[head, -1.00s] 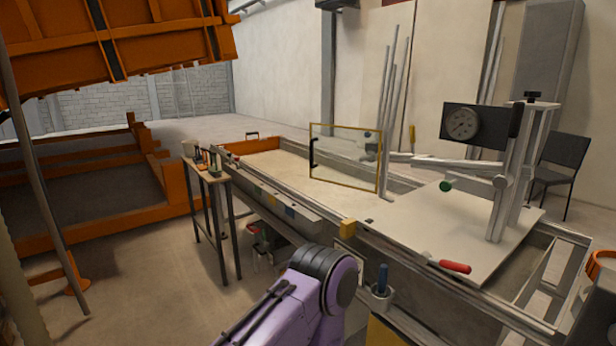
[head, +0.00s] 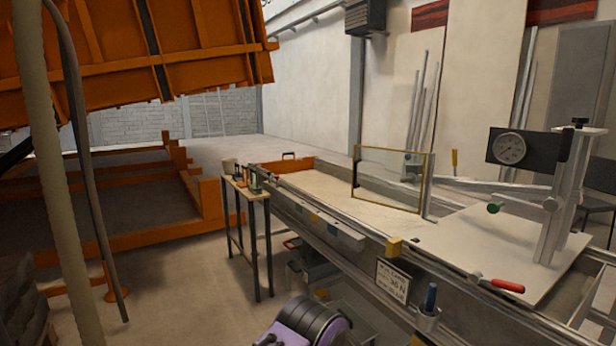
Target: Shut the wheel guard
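A clear panel in a thin yellow frame, which looks like the wheel guard (head: 389,180), stands upright along the long sandbed (head: 335,192) near its middle. Pale sand shows behind and to the left of it. A red-handled lever (head: 507,286) lies at the bed's near right edge, and a green knob (head: 493,208) sits on the rig beside the dial gauge (head: 510,147). Neither of my grippers is in view. Only a purple and black part of my arm shows at the bottom edge, apart from the panel.
A small table (head: 248,190) with tools stands left of the bed. A blue-handled tool sits in a holder (head: 428,318) on the bed's near side, beside a sign (head: 393,281). An orange tipping body (head: 150,60) hangs upper left. Floor between is open.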

